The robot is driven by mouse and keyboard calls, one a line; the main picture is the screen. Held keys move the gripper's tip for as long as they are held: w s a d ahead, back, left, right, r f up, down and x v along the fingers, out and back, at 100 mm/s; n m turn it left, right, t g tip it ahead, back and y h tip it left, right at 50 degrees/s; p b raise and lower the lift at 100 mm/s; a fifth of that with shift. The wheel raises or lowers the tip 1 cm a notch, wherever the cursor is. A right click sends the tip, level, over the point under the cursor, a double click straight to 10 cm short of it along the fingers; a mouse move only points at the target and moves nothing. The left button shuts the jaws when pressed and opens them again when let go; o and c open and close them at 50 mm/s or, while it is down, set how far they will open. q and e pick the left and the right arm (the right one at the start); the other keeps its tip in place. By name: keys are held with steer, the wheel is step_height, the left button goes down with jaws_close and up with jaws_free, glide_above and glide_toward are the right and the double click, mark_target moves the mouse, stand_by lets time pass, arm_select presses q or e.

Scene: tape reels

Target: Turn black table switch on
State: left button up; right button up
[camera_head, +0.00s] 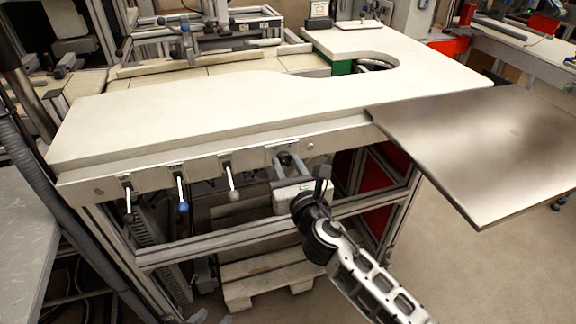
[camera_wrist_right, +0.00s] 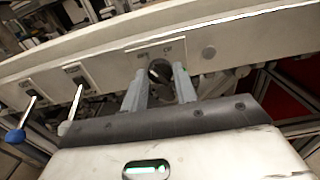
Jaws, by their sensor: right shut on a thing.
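The black table switch (camera_wrist_right: 159,71) is a dark round knob on the white front panel of the table (camera_head: 225,104). Small printed marks sit above it on the panel, too small to read surely. My right gripper (camera_wrist_right: 160,84) has its two grey fingers on either side of the knob, shut on it. In the head view my right gripper (camera_head: 291,164) reaches the panel under the table's front edge, and its fingers and body mostly hide the switch. My left gripper is not in view.
Several levers hang left of the switch, among them a blue-tipped one (camera_head: 182,195) and a grey-tipped one (camera_head: 232,184). A metal plate (camera_head: 480,140) juts out at the right. A wooden pallet (camera_head: 265,275) lies under the table.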

steer(key=m, duration=0.7)
steer(key=shift+f+b, duration=0.1)
steer(key=shift+b, duration=0.3)
steer(key=m, duration=0.6)
steer(key=shift+d, duration=0.1)
steer(key=shift+m, duration=0.4)
steer(key=o, duration=1)
steer(key=shift+c, duration=0.2)
steer(key=b+v, duration=0.1)
steer(key=v, duration=1.5)
